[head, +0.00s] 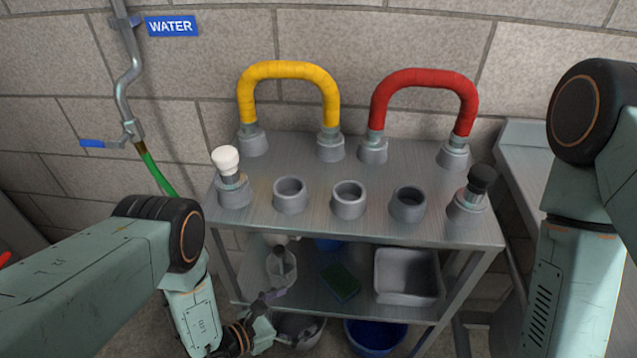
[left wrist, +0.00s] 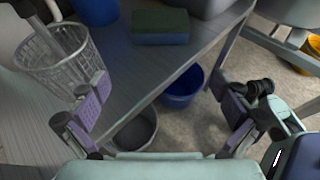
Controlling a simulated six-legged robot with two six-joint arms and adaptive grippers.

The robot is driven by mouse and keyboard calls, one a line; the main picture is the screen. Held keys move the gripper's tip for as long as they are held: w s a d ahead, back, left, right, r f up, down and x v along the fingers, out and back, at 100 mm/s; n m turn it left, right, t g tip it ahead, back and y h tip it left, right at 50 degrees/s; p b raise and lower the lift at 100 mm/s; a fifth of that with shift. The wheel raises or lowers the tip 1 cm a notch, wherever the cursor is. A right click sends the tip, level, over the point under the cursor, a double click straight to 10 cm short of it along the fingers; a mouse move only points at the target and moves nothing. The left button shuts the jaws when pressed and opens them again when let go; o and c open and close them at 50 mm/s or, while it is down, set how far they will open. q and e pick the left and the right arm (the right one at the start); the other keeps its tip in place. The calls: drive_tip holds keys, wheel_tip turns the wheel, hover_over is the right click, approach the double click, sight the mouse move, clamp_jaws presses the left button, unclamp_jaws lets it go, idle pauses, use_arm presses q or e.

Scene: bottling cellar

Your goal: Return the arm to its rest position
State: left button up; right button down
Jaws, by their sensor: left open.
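My left arm comes in from the left in the head view and bends down in front of the metal table. My left gripper (head: 298,310) is low, by the front edge of the lower shelf. It also shows in the left wrist view (left wrist: 163,92), with its two purple-padded fingers wide apart and nothing between them. The fingers appear clear of the shelf and the things on it. My right arm stands at the right side of the head view, and its gripper is out of the picture.
A mesh basket (left wrist: 55,62), a green sponge (head: 340,283) and a grey tub (head: 408,297) are on the lower shelf. A grey bucket (left wrist: 134,132) and a blue bucket (left wrist: 183,87) are below. Yellow (head: 288,70) and red (head: 424,78) hoses arch above the table top (head: 320,225).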

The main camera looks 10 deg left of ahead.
sight(335, 283)
use_arm(q)
drive_tip(key=w+d+b, duration=0.1)
drive_tip(key=w+d, duration=0.1)
drive_tip(key=d, duration=0.1)
drive_tip(key=w+d+b, duration=0.1)
drive_tip(key=w+d, duration=0.1)
drive_tip(key=w, duration=0.1)
drive_tip(key=w+d+f+b, duration=0.1)
drive_tip(key=w+d+b, duration=0.1)
drive_tip(key=w+d, duration=0.1)
drive_tip(key=shift+w+d, duration=0.25)
drive_tip(key=shift+d, duration=0.1)
drive_tip(key=shift+w+d+f+b, duration=0.25)
drive_tip(key=shift+w+d+b, duration=0.1)
drive_tip(key=shift+b, duration=0.05)
drive_tip(key=shift+r, duration=0.2)
